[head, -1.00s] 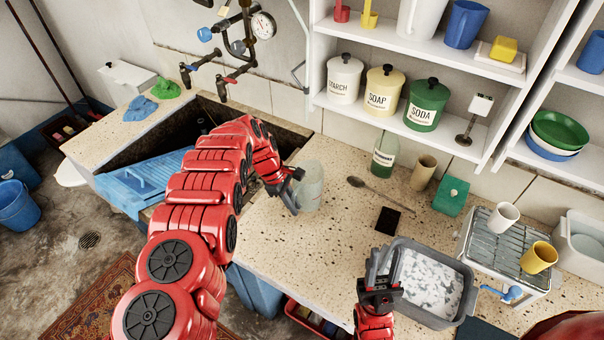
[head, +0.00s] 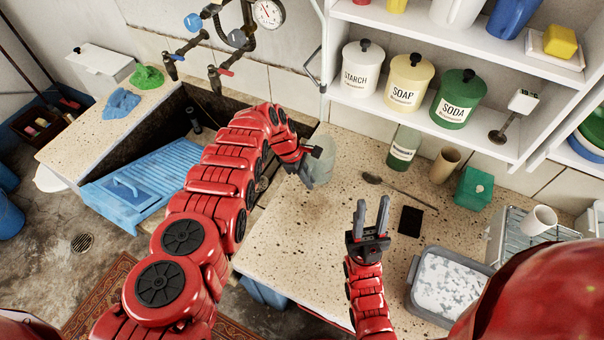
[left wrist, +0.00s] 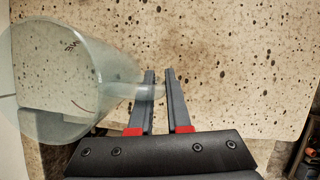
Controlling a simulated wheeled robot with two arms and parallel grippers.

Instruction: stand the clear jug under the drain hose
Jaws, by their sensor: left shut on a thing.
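The clear jug (head: 320,168) is at the left end of the speckled counter, beside the sunken trough. My left gripper (head: 312,150) is shut on its handle; in the left wrist view the jug (left wrist: 62,75) is at the left, with its handle between the fingers (left wrist: 160,75). I cannot tell whether its base touches the counter. My right gripper (head: 371,215) is open and empty, fingers up, over the counter's front part. I cannot make out the drain hose; my left arm covers part of the trough (head: 215,108).
A spoon (head: 400,191), green bottle (head: 404,148), tan cup (head: 445,164) and black square (head: 410,220) are right of the jug. A grey tub (head: 420,262) stands at front right. Taps (head: 215,78) hang above the trough; a blue ribbed board (head: 130,185) lies across its left part.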

